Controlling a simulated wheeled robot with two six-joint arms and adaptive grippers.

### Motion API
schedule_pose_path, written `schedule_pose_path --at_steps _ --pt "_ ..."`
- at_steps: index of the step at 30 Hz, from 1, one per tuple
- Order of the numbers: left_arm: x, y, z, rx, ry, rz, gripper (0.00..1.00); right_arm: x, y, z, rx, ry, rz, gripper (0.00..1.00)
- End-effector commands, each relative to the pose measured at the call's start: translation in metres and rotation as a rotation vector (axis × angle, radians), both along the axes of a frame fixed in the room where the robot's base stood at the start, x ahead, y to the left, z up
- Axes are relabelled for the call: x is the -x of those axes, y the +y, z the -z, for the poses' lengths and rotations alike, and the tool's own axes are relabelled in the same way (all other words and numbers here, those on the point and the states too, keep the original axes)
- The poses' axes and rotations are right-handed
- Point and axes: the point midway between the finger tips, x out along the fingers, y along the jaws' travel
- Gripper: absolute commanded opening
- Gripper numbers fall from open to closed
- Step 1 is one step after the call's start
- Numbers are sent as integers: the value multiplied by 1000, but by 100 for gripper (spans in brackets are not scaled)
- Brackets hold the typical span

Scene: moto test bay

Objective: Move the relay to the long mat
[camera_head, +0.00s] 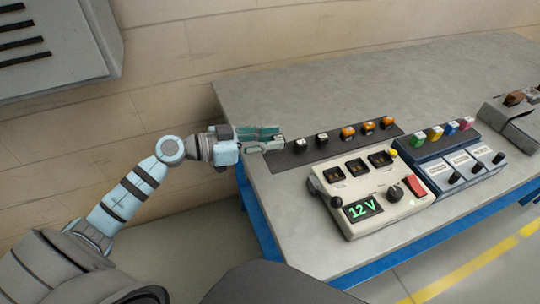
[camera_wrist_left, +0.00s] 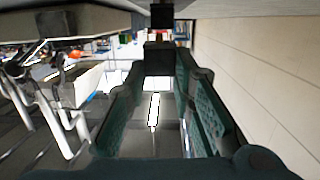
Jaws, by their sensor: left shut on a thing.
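My left gripper (camera_head: 272,142) is shut on a small dark relay (camera_wrist_left: 158,60) at the left end of the long mat. In the head view the fingers hide most of this relay, and only a pale bit shows at their tips. The long mat (camera_head: 287,159) is a dark strip lying on the table behind the tester. Two black relays (camera_head: 301,145) and several orange ones (camera_head: 347,133) stand in a row along it. I cannot tell whether the held relay touches the mat. My right gripper is not in view.
A cream tester (camera_head: 408,207) with a green 12 V display and three dark sockets stands in front of the mat. A blue box (camera_head: 437,174) with coloured plugs and knobs is right of it. The grey tabletop (camera_head: 300,90) behind the mat is clear.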

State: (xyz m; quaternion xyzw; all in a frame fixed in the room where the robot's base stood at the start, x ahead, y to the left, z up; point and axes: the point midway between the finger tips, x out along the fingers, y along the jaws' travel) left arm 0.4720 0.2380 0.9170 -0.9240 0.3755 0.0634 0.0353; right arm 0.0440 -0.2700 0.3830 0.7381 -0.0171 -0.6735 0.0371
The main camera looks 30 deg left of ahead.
Motion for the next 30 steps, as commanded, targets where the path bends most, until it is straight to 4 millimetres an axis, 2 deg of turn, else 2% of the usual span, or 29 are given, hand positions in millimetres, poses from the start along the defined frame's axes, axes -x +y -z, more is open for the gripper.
schedule_pose_path --at_steps 1,4,15,16,19,20,30 --pt "0 0 19 4 3 -1 1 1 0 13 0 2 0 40" --pt "0 0 34 1 1 -1 1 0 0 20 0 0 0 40" --pt "0 0 35 1 1 -1 1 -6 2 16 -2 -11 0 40" --pt "0 0 36 1 1 -1 24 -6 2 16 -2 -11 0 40" --pt "0 0 36 0 0 -1 40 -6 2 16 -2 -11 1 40" --pt "0 0 36 0 0 -1 43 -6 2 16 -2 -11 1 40" --pt "0 0 33 -1 -1 0 43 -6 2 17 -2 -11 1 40"
